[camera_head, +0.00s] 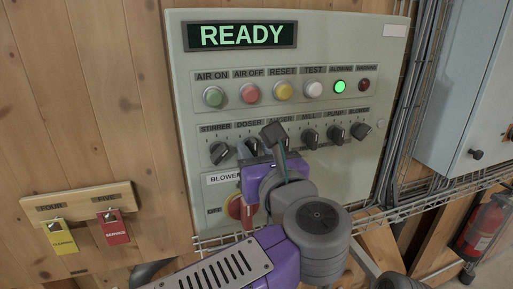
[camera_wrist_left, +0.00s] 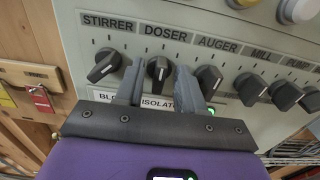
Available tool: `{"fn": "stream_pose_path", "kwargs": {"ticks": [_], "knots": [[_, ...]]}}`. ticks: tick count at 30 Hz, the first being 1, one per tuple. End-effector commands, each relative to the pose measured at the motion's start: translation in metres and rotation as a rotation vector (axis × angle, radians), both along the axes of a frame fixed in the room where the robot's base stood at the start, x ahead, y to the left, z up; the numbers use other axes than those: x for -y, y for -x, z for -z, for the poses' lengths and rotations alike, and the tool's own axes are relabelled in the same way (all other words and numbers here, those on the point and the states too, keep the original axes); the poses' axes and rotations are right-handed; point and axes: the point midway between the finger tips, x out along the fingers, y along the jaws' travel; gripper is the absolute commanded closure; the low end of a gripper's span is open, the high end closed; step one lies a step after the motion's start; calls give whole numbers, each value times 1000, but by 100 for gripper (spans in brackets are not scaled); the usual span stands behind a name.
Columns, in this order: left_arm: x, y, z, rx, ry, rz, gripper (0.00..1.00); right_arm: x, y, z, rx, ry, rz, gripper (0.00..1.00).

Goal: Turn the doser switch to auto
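The doser switch (camera_wrist_left: 158,68) is a black rotary knob under the DOSER label, second from the left in its row. In the wrist view its pointer is roughly upright; its position marks are too small to read. My left gripper (camera_wrist_left: 158,85) is open, with one grey finger on each side of the doser knob. I cannot tell whether the fingers touch it. In the head view my left gripper (camera_head: 254,148) is at the panel and mostly hides this knob. My right gripper is not in view.
The stirrer knob (camera_wrist_left: 104,66) and auger knob (camera_wrist_left: 208,78) flank the fingers closely. The control panel (camera_head: 190,100) has a READY display (camera_head: 241,35), a row of buttons and a lit green lamp (camera_head: 340,86). A red isolator switch (camera_head: 236,207) is below. Tags (camera_head: 114,229) hang left.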

Motion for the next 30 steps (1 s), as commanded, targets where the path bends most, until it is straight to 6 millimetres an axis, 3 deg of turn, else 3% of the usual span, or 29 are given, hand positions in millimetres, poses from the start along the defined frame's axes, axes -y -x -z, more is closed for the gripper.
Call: {"fn": "stream_pose_path", "kwargs": {"ticks": [5, 13, 30], "knots": [[0, 0, 0, 0, -1, 0, 62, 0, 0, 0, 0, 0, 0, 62], [0, 0, 0, 0, -1, 0, 100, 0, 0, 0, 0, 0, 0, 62], [0, -1, 0, -38, -114, -1, 100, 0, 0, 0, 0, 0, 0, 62]]}}
